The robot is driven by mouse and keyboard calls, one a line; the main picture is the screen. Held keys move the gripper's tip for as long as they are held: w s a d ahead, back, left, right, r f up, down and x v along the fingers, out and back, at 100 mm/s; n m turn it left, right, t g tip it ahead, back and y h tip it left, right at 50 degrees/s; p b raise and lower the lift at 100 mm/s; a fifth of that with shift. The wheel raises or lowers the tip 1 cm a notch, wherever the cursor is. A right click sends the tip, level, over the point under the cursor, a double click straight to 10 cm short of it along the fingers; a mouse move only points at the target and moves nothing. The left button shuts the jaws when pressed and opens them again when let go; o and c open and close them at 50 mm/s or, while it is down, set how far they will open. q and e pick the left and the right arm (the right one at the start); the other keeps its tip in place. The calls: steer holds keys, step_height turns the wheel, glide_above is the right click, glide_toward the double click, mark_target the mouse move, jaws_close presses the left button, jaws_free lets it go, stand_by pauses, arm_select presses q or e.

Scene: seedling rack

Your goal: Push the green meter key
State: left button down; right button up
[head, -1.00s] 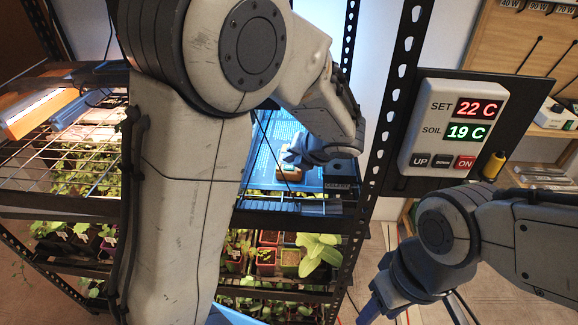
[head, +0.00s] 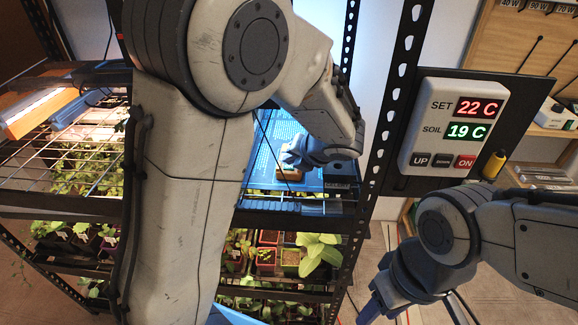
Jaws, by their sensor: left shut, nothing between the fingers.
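My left gripper (head: 289,157) reaches in from the upper left, over the blue-lit shelf of the rack. It is shut and empty. Just below its fingertips is a small orange-brown block (head: 289,177); I cannot tell whether they touch. A dark boxy item (head: 338,185) lies to the right of the gripper. I cannot make out a green meter key; the gripper and my arm hide part of the shelf. My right gripper (head: 370,312) hangs at the bottom, below the wall controller, partly cut off; its finger state is unclear.
A white controller (head: 411,150) on a dark panel reads SET 22 C in red, SOIL 19 C in green, with UP, a middle key and a red ON key. A yellow bottle (head: 494,165) stands beside it. A black perforated post (head: 385,130) separates shelf and panel. Seedling pots (head: 266,256) fill the lower shelf.

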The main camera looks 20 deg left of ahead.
mark_target(291, 171)
arm_select(q)
steer(key=shift+f, duration=0.35)
stand_by(0.4)
steer(key=shift+r+p, duration=0.65)
steer(key=shift+p, duration=0.1)
step_height(291, 171, up, 6)
steer(key=p, duration=0.6)
stand_by(0.4)
